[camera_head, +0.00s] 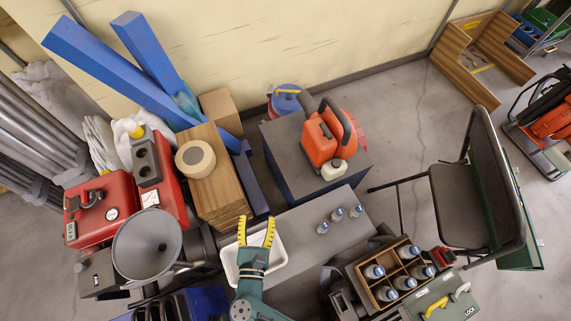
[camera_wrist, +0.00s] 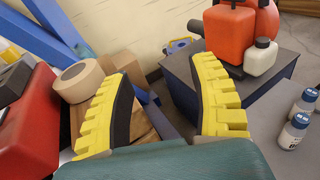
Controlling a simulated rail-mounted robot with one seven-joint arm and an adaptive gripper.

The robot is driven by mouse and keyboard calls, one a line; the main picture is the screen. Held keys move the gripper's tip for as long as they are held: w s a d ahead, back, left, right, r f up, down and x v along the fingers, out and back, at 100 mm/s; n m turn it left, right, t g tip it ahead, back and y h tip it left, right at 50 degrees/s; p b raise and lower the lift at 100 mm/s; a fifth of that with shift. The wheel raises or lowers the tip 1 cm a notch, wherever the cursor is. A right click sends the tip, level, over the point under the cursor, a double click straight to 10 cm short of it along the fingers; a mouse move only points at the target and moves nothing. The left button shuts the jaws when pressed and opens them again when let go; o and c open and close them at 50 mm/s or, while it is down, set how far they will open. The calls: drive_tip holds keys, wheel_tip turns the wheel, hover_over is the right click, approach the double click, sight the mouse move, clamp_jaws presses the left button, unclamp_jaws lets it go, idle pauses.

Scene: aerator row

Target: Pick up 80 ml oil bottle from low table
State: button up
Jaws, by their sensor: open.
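Three small clear bottles with blue caps stand upright on the grey low table (camera_head: 294,236): a left one (camera_head: 322,228), a middle one (camera_head: 337,215) and a right one (camera_head: 357,211). Their labels are too small to read, so I cannot tell which is 80 ml. My gripper (camera_head: 256,219) has its yellow fingers spread and empty, above the white tray and left of the bottles. In the wrist view my gripper (camera_wrist: 163,70) frames no bottle. Two bottles show at its right edge, a nearer one (camera_wrist: 293,131) and a farther one (camera_wrist: 304,103).
The white tray (camera_head: 230,262) is under my gripper. A wooden crate (camera_head: 366,293) of similar bottles stands at the front right. An orange can (camera_head: 322,143) and small white bottle (camera_head: 333,170) sit on a dark block behind. A funnel (camera_head: 147,248) and red machine are left.

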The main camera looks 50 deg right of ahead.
drive_tip(key=s+d+f+m+g+b, duration=0.15)
drive_tip(key=s+f+m+g, duration=0.5)
drive_tip(key=s+f, duration=0.9)
drive_tip(key=n+g+b, duration=0.1)
drive_tip(key=g+b, duration=0.1)
drive_tip(key=b, duration=0.1)
approach(324, 229)
drive_tip(key=shift+t, duration=0.25)
drive_tip(key=x, duration=0.5)
drive_tip(key=shift+w+d+r, duration=0.1)
drive_tip(key=shift+w+r, duration=0.2)
drive_tip(key=shift+w+d, duration=0.1)
drive_tip(key=shift+d, duration=0.25)
drive_tip(key=b+x, duration=0.1)
drive_tip(key=x, duration=0.2)
drive_tip(key=b+x, duration=0.1)
drive_tip(key=shift+s+d+f+b, duration=0.3)
drive_tip(key=shift+s+d, duration=0.05)
drive_tip(key=shift+s, duration=0.1)
drive_tip(key=shift+w+d, duration=0.2)
drive_tip(key=shift+d, duration=0.15)
drive_tip(key=shift+a, duration=0.1)
drive_tip(key=shift+c, duration=0.4)
clamp_jaws()
